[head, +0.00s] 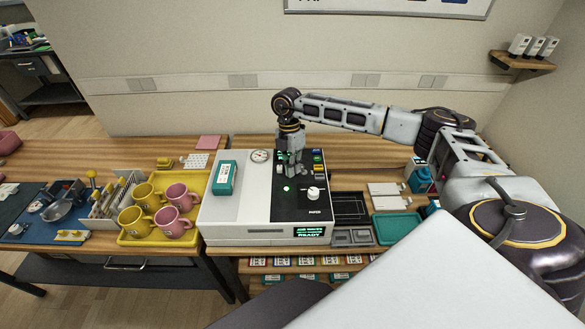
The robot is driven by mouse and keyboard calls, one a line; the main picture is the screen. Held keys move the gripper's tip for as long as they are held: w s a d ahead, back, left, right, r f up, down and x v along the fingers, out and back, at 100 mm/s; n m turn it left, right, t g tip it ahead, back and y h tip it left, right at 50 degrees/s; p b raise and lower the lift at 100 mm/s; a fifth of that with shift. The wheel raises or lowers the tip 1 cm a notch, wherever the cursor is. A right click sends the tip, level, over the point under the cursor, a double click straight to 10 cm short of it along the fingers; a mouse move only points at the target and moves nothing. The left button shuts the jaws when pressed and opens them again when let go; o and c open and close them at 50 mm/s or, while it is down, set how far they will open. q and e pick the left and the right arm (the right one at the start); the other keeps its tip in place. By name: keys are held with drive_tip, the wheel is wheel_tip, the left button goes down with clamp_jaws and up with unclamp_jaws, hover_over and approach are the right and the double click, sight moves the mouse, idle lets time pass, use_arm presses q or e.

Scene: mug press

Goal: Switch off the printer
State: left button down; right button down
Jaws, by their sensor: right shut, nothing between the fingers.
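The printer (240,215) is a white box with a dark control panel on its right half, standing on the wooden bench. A green screen (309,231) on its front reads READY, and a green light (287,189) glows on the panel. A white knob (313,193) sits at the panel's right, with small coloured buttons (318,161) behind it. A round gauge (261,156) is at the top edge. My right gripper (291,174) is shut and empty, pointing down just above the panel behind the green light; I cannot tell if it touches. My left gripper is not in view.
A teal-and-white box (225,178) lies on the printer's left top. Left of the printer, a yellow tray (127,238) holds pink and yellow mugs. To the right are a dark tray (350,206), a green tray (395,227) and white plates (384,189). Labelled boxes fill the shelf below.

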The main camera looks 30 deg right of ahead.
drive_tip(key=shift+s+d+r+t+y+b, duration=0.2)
drive_tip(key=shift+d+r+t+y+b, duration=0.1)
drive_tip(key=shift+t+y, duration=0.3)
idle(0.6)
drive_tip(key=shift+s+d+y, duration=0.15)
drive_tip(key=shift+d+y, duration=0.05)
drive_tip(key=shift+y, duration=0.2)
drive_tip(key=shift+s+d+r+n+t+y+b, duration=0.1)
drive_tip(key=shift+s+d+n+t+y+b, duration=0.1)
drive_tip(key=shift+d+t+y+b, duration=0.35)
drive_tip(key=shift+s+d+r+n+t+y+b, duration=0.1)
drive_tip(key=shift+s+d+t+y+b, duration=0.15)
drive_tip(key=shift+y+b, duration=0.35)
drive_tip(key=shift+w+a+r, duration=0.1)
drive_tip(key=shift+a+r, duration=0.05)
drive_tip(key=shift+p, duration=0.3)
drive_tip(key=shift+r, duration=0.15)
drive_tip(key=shift+r+p, duration=0.6)
drive_tip(key=shift+p, duration=0.05)
